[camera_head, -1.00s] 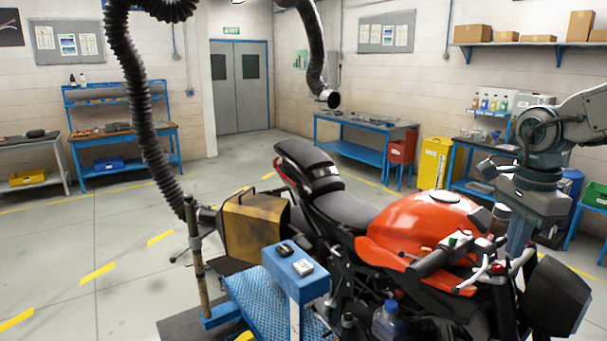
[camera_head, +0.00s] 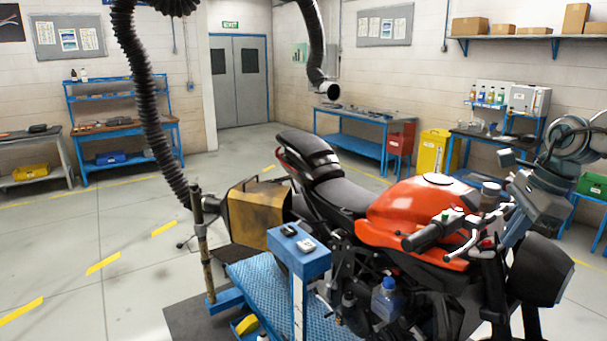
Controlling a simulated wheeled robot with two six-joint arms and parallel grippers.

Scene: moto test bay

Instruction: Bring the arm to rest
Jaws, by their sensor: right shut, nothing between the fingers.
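My right arm comes in from the right edge, grey and dark. It bends down beside the handlebar of the orange and black motorcycle (camera_head: 412,214). My right gripper (camera_head: 513,238) hangs at the lower end of that arm, near the front of the motorcycle. It is shut and empty. Its tips are partly lost against the dark fork and bars, so I cannot tell how far it stands from them. My left gripper is not in view.
A blue stand (camera_head: 300,262) holds two small devices beside the motorcycle. A yellow-brown box (camera_head: 258,215) stands behind it. A black hose (camera_head: 142,95) hangs at left. Workbenches line the walls. The left floor (camera_head: 90,220) is largely clear.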

